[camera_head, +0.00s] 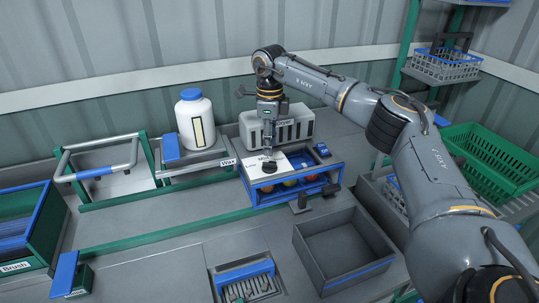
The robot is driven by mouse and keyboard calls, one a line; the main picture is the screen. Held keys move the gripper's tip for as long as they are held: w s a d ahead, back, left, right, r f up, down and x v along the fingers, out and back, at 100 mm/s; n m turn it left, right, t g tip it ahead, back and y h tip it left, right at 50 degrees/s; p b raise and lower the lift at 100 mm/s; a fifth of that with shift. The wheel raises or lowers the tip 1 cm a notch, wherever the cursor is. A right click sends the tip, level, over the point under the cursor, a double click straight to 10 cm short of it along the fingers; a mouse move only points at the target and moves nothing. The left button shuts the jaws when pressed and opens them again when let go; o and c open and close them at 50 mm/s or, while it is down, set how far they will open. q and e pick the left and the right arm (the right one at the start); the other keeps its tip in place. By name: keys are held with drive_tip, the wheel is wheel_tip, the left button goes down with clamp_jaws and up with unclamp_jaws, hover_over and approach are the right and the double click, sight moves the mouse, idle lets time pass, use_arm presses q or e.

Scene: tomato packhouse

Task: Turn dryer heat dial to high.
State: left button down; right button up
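The dryer (300,128) is a grey vented unit at the back of the bench, labelled "Dryer". In front of it is a white dial panel (290,163) with "Low" and part of another word readable. A dark round dial (268,166) sits on this panel. My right gripper (268,154) points down from above, directly over the dial. Its fingertips are at or very close to the dial; contact cannot be told. The gripper is small and partly covers the dial and panel markings, so the dial's setting is unclear. My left gripper is out of view.
Below the panel, a blue-edged bay (262,202) holds several tomatoes. An empty grey bin (345,240) stands in front. A white jug (194,120) stands by the wax station at left. A green crate (488,160) is at right. My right arm spans the right side.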

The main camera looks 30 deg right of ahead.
sight(270, 162)
wheel_tip(270, 162, down, 6)
drive_tip(key=shift+r+p, duration=0.15)
drive_tip(key=shift+p, duration=0.4)
clamp_jaws()
